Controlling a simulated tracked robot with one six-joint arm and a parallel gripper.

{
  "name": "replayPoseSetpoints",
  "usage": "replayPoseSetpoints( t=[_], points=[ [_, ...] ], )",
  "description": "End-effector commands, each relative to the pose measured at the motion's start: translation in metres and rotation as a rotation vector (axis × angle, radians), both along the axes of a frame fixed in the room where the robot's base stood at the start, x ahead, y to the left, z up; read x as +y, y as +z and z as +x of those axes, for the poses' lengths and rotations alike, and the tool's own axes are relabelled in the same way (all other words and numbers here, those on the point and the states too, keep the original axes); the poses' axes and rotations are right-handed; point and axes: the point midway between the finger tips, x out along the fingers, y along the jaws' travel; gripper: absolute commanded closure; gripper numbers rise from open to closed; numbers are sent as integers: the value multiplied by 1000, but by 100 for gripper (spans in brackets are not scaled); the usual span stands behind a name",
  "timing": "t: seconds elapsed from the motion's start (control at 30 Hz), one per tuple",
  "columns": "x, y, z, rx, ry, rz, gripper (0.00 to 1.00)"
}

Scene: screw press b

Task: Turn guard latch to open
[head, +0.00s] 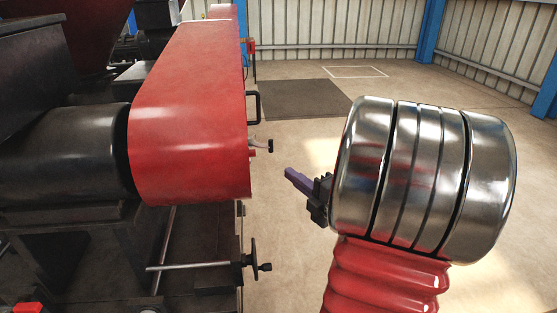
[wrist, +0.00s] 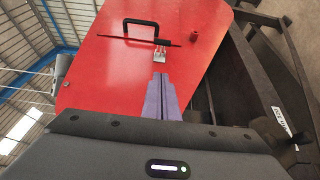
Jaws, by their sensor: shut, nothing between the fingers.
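The red guard (head: 190,110) is a large rounded cover left of centre in the head view. Its flat end face (wrist: 105,70) fills much of the wrist view. A small metal latch (head: 262,146) with a dark end juts from that face; it also shows in the wrist view (wrist: 160,53), just beyond my fingertips. My gripper (head: 290,174) has purple fingers, pressed together and empty. It is right of the latch in the head view, apart from the guard. In the wrist view the fingers (wrist: 159,77) point at the latch; whether they touch cannot be told there.
A black handle (head: 254,107) is fixed to the guard near the latch. A small red stub (wrist: 194,37) sits beside the latch in the wrist view. A handwheel (head: 256,266) sticks out below the guard. Open floor (head: 300,240) lies to the right of the machine.

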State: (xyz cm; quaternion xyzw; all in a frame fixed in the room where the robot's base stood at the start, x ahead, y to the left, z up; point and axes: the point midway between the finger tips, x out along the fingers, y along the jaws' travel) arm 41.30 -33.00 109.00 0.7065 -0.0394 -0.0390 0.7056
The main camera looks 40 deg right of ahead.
Motion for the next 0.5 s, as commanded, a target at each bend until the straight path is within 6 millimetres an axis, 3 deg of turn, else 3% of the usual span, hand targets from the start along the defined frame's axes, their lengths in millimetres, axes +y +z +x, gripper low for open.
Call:
replayPoseSetpoints(
  t=[0.27, 0.5],
  points=[
    [-1, 0, 19, 0, 3, -1, 100],
    [-5, 0, 51, 0, 3, -1, 100]
  ],
)
